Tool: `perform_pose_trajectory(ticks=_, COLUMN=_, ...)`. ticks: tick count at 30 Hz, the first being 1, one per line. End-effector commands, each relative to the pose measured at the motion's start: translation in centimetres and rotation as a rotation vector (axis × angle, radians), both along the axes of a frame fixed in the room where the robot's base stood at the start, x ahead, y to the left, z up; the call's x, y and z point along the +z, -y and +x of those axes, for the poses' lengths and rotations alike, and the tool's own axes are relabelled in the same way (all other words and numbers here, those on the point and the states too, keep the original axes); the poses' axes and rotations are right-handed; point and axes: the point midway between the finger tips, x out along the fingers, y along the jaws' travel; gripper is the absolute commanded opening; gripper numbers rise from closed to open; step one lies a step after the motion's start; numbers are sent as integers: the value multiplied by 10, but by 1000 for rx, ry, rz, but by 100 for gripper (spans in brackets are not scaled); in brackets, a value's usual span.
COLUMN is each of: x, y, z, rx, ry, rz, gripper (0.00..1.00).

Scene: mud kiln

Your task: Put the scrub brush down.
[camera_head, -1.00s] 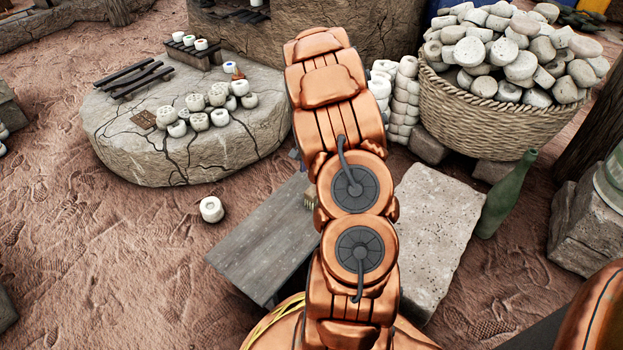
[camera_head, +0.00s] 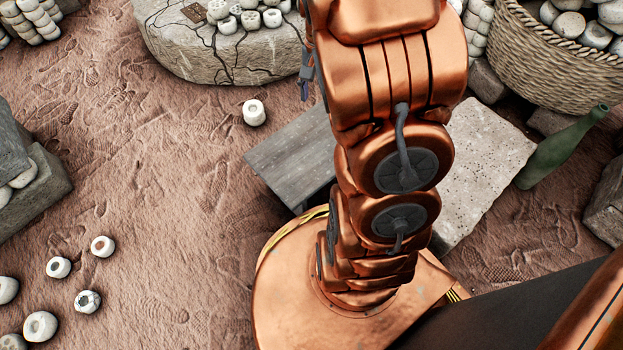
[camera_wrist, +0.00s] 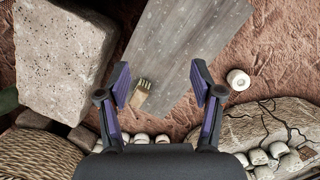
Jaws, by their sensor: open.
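The brush shows between the fingers, nearer the left one, and looks apart from both. How far the gripper is above it I cannot tell. In the head view the bench (camera_head: 290,160) is partly covered by my arm. The brush is hidden there.
A pale stone block (camera_head: 480,165) stands beside the bench, with a green bottle (camera_head: 562,148) to its right. A cracked round stone (camera_head: 215,50) and a wicker basket (camera_head: 545,65) are behind. A white pot (camera_head: 254,112) sits on the sand. Open sand lies left of the bench.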

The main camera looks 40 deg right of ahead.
Motion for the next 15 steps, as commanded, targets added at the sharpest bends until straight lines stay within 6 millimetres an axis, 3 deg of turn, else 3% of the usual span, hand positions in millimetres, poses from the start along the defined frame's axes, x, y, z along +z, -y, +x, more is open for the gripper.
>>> perform_pose_trajectory(ticks=3, x=13, y=-28, z=-15, rx=89, ry=-7, rz=10, gripper=66)
perform_pose_trajectory(ticks=15, x=41, y=-104, z=-75, rx=400, ry=-30, rz=49, gripper=66)
